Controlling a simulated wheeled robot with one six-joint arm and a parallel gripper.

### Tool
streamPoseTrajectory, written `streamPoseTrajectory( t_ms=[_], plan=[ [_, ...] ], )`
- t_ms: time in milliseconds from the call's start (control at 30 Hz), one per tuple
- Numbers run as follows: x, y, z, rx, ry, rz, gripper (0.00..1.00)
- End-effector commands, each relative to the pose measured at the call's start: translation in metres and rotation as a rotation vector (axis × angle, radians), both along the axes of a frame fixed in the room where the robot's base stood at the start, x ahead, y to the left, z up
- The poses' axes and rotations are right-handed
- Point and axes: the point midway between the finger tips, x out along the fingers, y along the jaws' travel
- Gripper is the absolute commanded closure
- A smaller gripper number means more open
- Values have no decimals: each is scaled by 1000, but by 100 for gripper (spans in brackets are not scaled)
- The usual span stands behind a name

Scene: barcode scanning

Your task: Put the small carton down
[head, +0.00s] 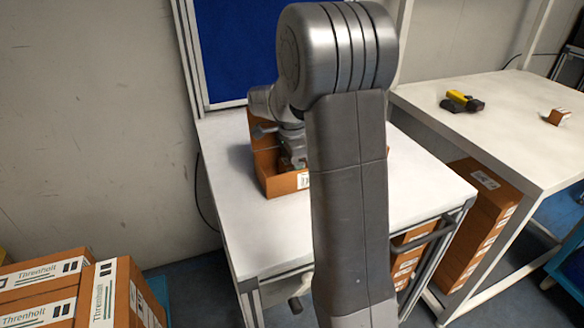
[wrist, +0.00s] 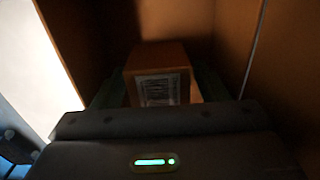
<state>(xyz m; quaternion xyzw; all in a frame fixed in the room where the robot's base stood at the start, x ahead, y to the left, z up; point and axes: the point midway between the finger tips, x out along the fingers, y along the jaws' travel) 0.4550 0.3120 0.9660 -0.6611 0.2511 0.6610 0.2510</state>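The small carton (wrist: 160,70) is in the wrist view, a brown box with a white printed label facing the camera. My gripper (wrist: 160,90) has a dark finger close against each side of it and appears shut on it. Both are inside a larger orange-brown open box (head: 284,184) on the white table. In the head view my gripper (head: 294,150) reaches down into this box, and the carton in it is hidden. Shadow in the wrist view hides whether the carton touches the box floor.
The box walls (wrist: 285,70) stand close around my gripper. On the right-hand table (head: 510,130) are a yellow-and-black scanner (head: 462,101) and another small brown carton (head: 559,116). Labelled cartons (head: 45,290) are stacked at lower left. The near part of the white table (head: 250,235) is clear.

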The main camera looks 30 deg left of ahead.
Motion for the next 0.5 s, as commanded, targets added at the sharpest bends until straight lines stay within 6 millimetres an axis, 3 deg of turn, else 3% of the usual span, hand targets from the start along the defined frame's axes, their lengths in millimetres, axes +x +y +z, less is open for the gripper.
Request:
streamPoseTrajectory(
  t_ms=[300, 500],
  plan=[
    [0, 0, 7, 2, -2, 0, 33],
    [1, 1, 41, 5, -5, 0, 33]
  ],
)
